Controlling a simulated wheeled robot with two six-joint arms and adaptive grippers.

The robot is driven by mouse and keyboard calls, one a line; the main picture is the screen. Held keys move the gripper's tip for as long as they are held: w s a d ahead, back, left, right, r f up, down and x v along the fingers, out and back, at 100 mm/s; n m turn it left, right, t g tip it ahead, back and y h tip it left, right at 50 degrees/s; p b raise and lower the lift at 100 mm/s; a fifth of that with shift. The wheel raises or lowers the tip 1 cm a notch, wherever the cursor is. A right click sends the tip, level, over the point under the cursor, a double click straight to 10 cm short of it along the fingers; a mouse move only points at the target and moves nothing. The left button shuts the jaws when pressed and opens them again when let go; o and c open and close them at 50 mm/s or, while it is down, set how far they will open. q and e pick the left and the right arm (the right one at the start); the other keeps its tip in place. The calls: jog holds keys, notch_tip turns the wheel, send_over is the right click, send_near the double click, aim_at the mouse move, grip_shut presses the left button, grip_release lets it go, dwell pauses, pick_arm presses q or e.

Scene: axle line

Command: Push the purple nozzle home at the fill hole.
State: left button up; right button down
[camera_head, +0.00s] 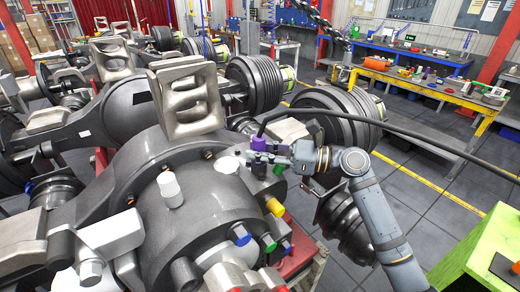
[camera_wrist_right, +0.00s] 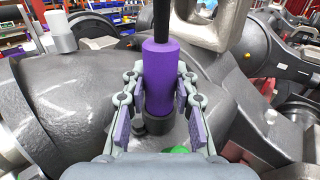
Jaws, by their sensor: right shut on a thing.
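The purple nozzle (camera_head: 259,143) stands over the grey axle housing (camera_head: 212,217) with a black hose (camera_head: 400,133) running from its top off to the right. My right gripper (camera_head: 268,157) is shut on the nozzle. In the right wrist view the nozzle (camera_wrist_right: 160,75) is upright between the two fingers (camera_wrist_right: 158,110), its dark lower end pointing down at the housing. The fill hole is hidden beneath the nozzle, and I cannot tell how deep the tip sits. My left gripper is out of view.
A large metal bracket (camera_head: 187,98) rises beside the nozzle. A white cylinder (camera_head: 170,190) stands on the housing. Yellow (camera_head: 275,207), blue (camera_head: 241,235) and green (camera_head: 268,242) fittings stick out at its front. A yellow workbench (camera_head: 420,88) is at the back right.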

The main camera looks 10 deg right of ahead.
jog(key=c, duration=1)
grip_release()
jog(key=shift+f, duration=0.1)
jog(key=shift+s+d+f, duration=0.1)
jog(key=shift+d, duration=0.2)
jog(key=v, duration=0.6)
jog(key=shift+s+d, duration=0.25)
jog(key=shift+d, duration=0.05)
